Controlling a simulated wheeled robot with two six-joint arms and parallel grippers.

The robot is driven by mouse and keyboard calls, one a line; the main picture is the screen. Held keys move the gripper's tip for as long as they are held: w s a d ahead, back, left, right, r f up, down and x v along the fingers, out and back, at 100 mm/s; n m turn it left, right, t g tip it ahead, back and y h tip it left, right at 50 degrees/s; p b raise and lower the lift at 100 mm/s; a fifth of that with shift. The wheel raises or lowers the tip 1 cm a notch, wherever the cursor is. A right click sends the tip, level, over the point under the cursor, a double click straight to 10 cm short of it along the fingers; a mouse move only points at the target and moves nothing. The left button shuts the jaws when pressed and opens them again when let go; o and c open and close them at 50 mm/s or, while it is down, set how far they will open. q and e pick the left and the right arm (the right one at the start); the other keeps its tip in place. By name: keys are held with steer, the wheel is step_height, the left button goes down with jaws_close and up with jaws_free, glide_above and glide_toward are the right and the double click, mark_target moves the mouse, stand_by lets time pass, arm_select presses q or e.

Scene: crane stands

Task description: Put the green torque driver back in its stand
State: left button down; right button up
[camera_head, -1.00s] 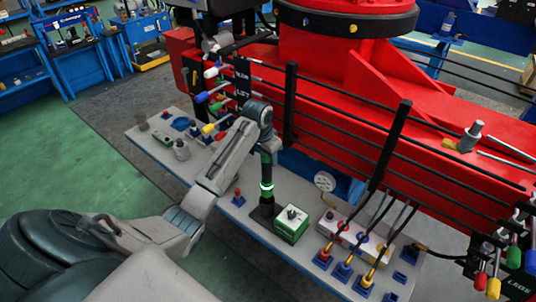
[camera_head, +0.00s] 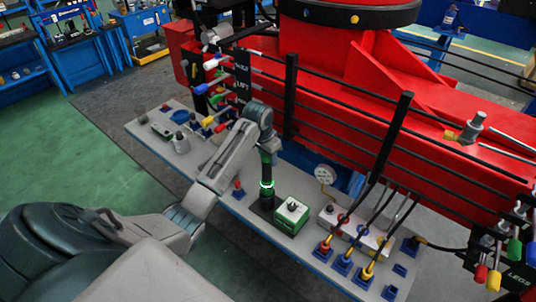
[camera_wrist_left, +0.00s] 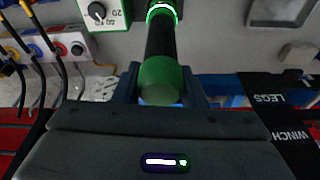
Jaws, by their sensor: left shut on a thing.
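The green torque driver (camera_head: 267,170) stands about upright over the bench, with a black shaft and a glowing green ring. My left gripper (camera_head: 266,147) is shut on its top end, at the end of my arm. In the left wrist view the driver's green cap (camera_wrist_left: 160,80) sits between my two fingers (camera_wrist_left: 160,94). A black base (camera_head: 261,209), which looks like the stand, is directly below the driver, beside a green and white dial box (camera_head: 292,212). I cannot tell whether the driver's lower end is seated in it. My right gripper is not in view.
Black hoses with red, blue and yellow ends stand in blue holders (camera_head: 343,263) to the right. A round gauge (camera_head: 324,175) and black rails (camera_head: 291,95) of the red crane are close behind. A small red-topped piece (camera_head: 238,189) sits left on the grey bench (camera_head: 236,207).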

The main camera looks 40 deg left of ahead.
arm_select(q)
steer(key=shift+s+b+x, duration=0.15)
steer(key=shift+b+x, duration=0.05)
steer(key=shift+x, duration=0.5)
steer(key=shift+s+b+x, duration=0.15)
steer(key=shift+x, duration=0.5)
steer(key=c, duration=0.8)
jaws_free()
steer(key=shift+f, duration=0.1)
steer(key=shift+s+f, duration=0.1)
steer(key=shift+p+v, duration=1.1)
steer(key=shift+v, duration=1.45)
